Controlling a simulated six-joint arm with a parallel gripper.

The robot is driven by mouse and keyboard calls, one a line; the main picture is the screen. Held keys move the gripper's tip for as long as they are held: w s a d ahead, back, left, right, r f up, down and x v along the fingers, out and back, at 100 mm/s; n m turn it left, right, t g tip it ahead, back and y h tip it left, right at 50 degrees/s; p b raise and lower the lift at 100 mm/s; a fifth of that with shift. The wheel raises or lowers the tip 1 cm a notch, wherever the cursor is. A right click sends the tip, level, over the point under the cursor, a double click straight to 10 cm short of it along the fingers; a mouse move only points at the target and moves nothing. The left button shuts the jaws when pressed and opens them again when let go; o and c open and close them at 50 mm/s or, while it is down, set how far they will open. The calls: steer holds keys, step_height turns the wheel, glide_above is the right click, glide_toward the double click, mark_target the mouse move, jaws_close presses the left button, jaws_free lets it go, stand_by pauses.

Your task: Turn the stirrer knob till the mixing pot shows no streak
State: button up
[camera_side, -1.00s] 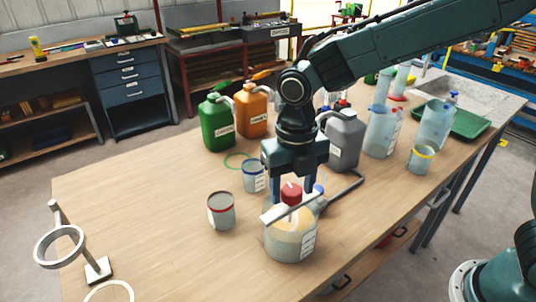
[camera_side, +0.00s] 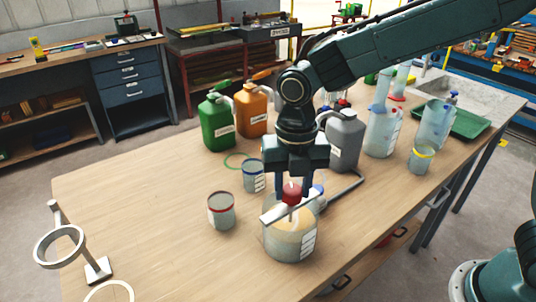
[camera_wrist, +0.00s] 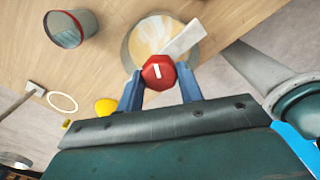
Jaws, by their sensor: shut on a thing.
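The mixing pot (camera_side: 283,246) is a clear round vessel with a white label, standing at the table's near side. Its contents are cream and light orange; in the wrist view, pale streaks show in the mix in the pot (camera_wrist: 150,38). A pale bar crosses over the pot and carries the red stirrer knob (camera_side: 291,195). The knob (camera_wrist: 158,72) has a white mark on its top. My gripper (camera_side: 292,188) points down at it; in the wrist view, the two blue fingers of my gripper (camera_wrist: 160,83) are shut on the knob from both sides.
A red-rimmed cup (camera_side: 221,211) stands left of the pot, with a blue-rimmed cup (camera_side: 253,177) behind. Green (camera_side: 216,125), orange (camera_side: 251,112) and grey (camera_side: 344,142) jugs stand farther back. A ring stand (camera_side: 90,262) is at the front left.

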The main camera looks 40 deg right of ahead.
steer(key=m, duration=2.2)
steer(key=shift+m, duration=0.4)
steer(key=m, duration=1)
steer(key=shift+m, duration=0.4)
steer(key=m, duration=1.1)
steer(key=shift+m, duration=0.3)
